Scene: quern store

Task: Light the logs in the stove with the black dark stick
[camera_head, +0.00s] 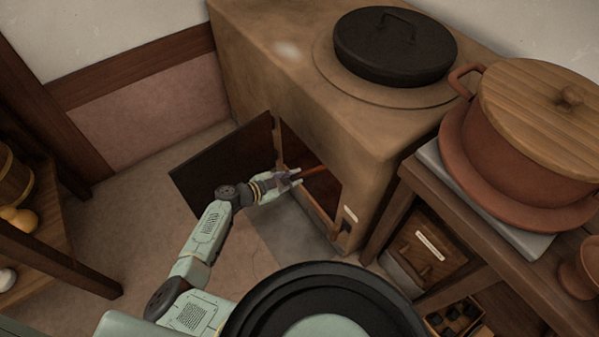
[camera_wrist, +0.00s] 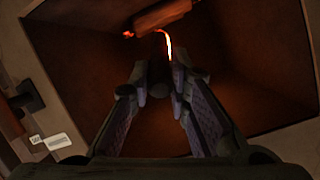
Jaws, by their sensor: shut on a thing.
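The brown stove (camera_head: 300,85) stands in the middle of the head view. Its dark door (camera_head: 225,165) hangs open to the left. My gripper (camera_head: 296,178) is at the mouth of the firebox, shut on a dark stick. In the wrist view my gripper (camera_wrist: 160,82) has its two fingers around the dark stick (camera_wrist: 158,66), which points into the firebox. A log (camera_wrist: 162,16) lies beyond the stick, lit orange-red. A bright glowing line curves beside the stick's far end, and a small red glow shows to its left. Whether the stick touches the log is unclear.
A black lidded pot (camera_head: 395,48) sits on the stove top. A clay pot with a wooden lid (camera_head: 545,95) stands on a bench at right. Wooden shelves (camera_head: 45,240) stand at left. The floor (camera_head: 150,215) left of the door is clear.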

